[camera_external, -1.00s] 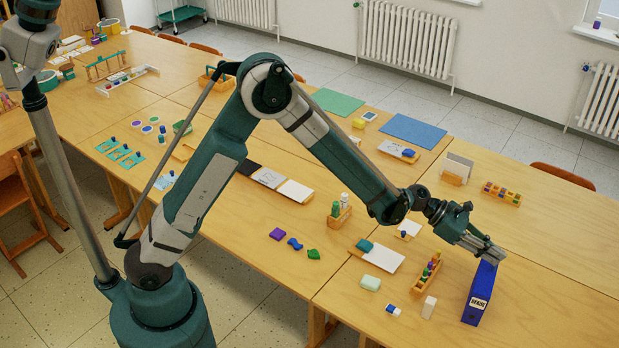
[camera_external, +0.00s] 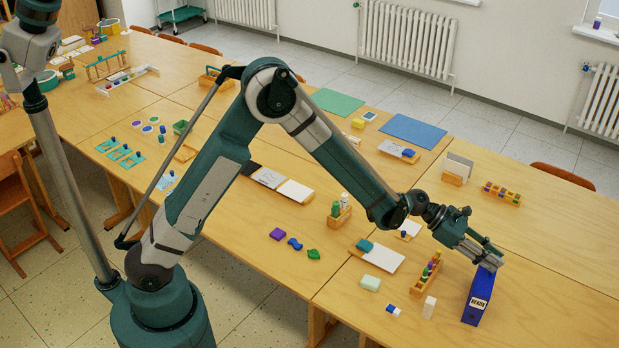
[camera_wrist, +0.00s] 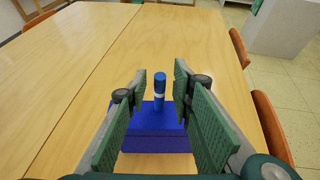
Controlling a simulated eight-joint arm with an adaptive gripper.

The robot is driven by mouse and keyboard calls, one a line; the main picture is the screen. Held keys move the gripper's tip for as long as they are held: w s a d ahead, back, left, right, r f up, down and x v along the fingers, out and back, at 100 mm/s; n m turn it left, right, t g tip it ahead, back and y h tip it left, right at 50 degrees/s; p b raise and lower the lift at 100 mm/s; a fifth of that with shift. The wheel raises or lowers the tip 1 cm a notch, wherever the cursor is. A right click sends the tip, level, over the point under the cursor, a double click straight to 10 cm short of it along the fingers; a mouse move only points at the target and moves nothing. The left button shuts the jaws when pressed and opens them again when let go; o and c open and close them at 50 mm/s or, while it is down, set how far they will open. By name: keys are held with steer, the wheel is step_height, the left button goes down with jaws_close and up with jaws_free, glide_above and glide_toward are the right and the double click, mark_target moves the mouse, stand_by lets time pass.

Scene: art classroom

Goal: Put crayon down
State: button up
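A blue crayon (camera_wrist: 159,98) with a pale band shows in the wrist view, standing upright at the top of a blue binder (camera_wrist: 128,131). In the external view, the binder (camera_external: 477,301) stands on the table at the lower right with a white label on its spine. I cannot make out the crayon there. My gripper (camera_external: 497,263) is just above the binder. In the wrist view, my gripper (camera_wrist: 160,72) is open, with a finger on each side of the crayon and visible gaps between.
A wooden rack (camera_external: 501,194) stands farther back. The wooden table (camera_external: 560,260) is clear to the right.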

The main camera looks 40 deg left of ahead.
steer(key=shift+r, duration=0.15)
steer(key=p+v, duration=0.1)
steer(key=v, duration=1.1)
steer(key=shift+a, duration=0.15)
stand_by(0.7)
